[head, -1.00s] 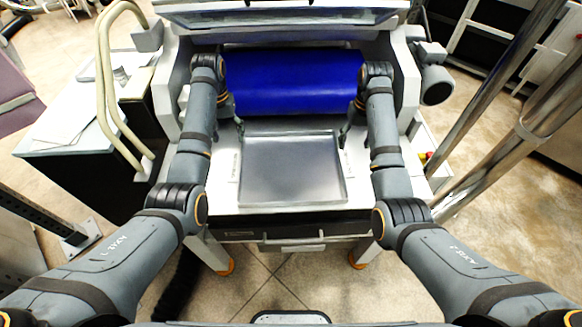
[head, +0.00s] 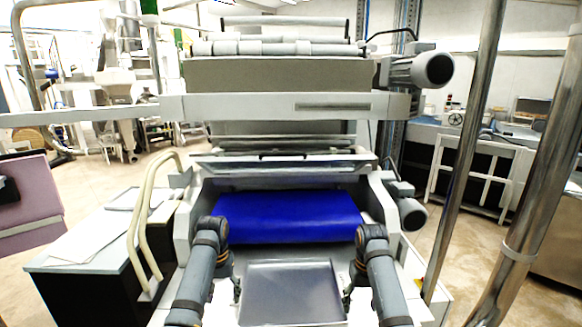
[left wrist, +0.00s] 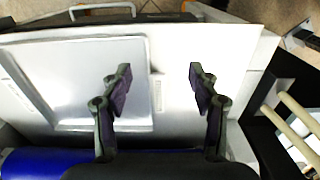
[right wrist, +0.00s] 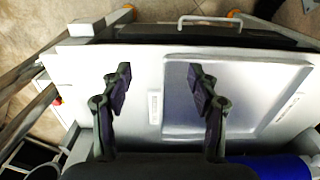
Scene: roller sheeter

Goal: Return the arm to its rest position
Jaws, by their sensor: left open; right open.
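My left gripper (head: 237,290) is at the left side of the metal tray (head: 292,292) in the head view. In the left wrist view my left gripper (left wrist: 158,85) is open with nothing between its fingers, over the white table beside the tray (left wrist: 85,75). My right gripper (head: 348,298) is at the tray's right side. In the right wrist view my right gripper (right wrist: 158,85) is open and empty, with one finger over the tray's edge area (right wrist: 235,90). The tray lies flat on the white table. The lower parts of my arms are out of the head view.
The sheeter's blue roller (head: 288,217) lies behind the tray, between both arms. A side table (head: 85,250) with papers stands at the left, beside cream curved rails (head: 140,240). Metal posts (head: 465,150) rise at the right.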

